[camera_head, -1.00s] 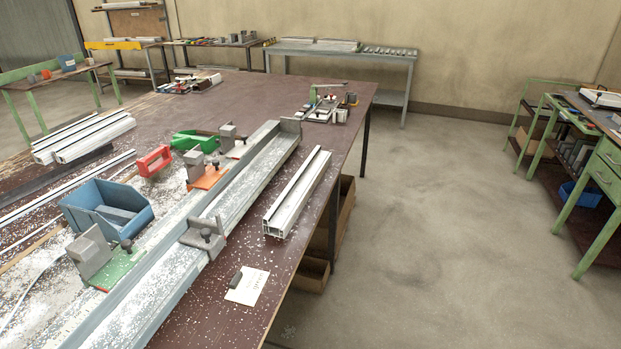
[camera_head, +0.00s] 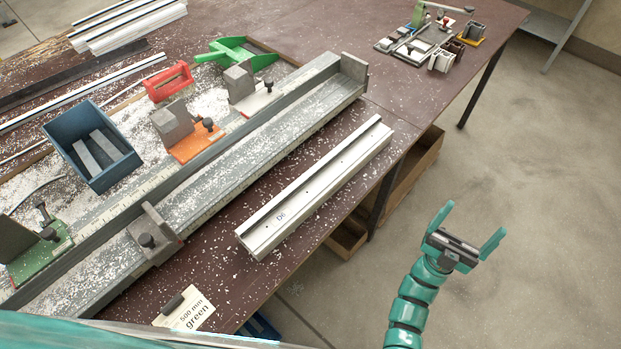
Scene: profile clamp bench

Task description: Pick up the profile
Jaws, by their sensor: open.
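The white profile (camera_head: 315,189) lies on the brown bench top, beside the long grey clamp rail and close to the bench's right edge. It runs diagonally from lower left to upper right, and its near end carries small dark lettering. My teal gripper (camera_head: 472,228) is at the lower right, off the bench and over the floor. Its two fingers are spread apart with nothing between them. It is well clear of the profile.
The grey clamp rail (camera_head: 257,133) holds stops with green, orange and white bases. A card (camera_head: 187,312) reading "500 mm green" lies in front. A blue bin (camera_head: 93,146), red part (camera_head: 168,80) and green scoop (camera_head: 238,53) stand behind. Boxes (camera_head: 417,168) sit below the bench edge.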

